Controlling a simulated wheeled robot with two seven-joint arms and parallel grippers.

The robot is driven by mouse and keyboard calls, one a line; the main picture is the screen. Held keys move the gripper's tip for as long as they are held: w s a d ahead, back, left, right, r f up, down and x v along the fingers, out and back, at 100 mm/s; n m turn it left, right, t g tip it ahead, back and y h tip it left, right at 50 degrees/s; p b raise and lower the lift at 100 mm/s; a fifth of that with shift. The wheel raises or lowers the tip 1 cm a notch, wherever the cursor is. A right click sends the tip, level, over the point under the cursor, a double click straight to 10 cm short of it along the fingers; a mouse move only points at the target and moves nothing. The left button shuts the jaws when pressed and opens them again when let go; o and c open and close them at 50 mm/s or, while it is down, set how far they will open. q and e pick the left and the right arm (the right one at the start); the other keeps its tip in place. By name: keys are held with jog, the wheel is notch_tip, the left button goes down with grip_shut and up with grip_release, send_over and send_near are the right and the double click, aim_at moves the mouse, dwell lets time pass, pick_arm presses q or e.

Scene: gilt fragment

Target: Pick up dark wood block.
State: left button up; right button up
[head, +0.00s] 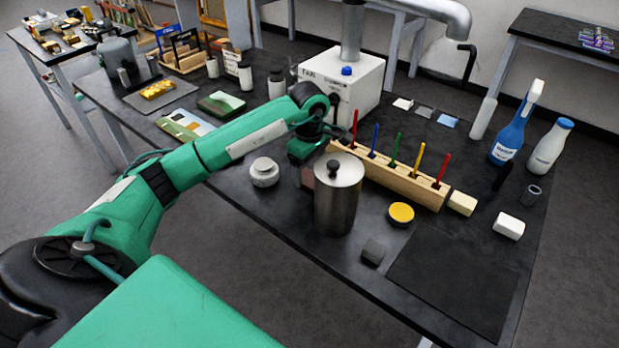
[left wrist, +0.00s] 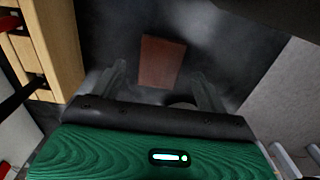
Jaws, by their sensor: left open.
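The dark wood block is a reddish-brown block (left wrist: 161,62) that lies on the black tabletop in the left wrist view, between and ahead of my fingers. In the head view a small part of it (head: 307,178) seems to show left of the steel canister (head: 338,205), mostly hidden. My left gripper (left wrist: 160,74) is open and empty, with one finger on each side of the block's near end. In the head view the left gripper (head: 305,158) points down behind the canister. My right gripper is in neither view.
A wooden rack (head: 390,178) with coloured sticks stands close to the right of the gripper. A white box (head: 352,85) with a pipe is behind it. A white jar (head: 264,172) sits to the left. A yellow-topped tin (head: 401,213) and a dark mat (head: 455,283) lie to the right.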

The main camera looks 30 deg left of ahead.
aim_at(309, 180)
pick_arm(q)
jog(key=shift+f, duration=1.15)
jog(key=c, duration=1)
jog(key=shift+r, duration=0.1)
jog(key=shift+c, duration=0.2)
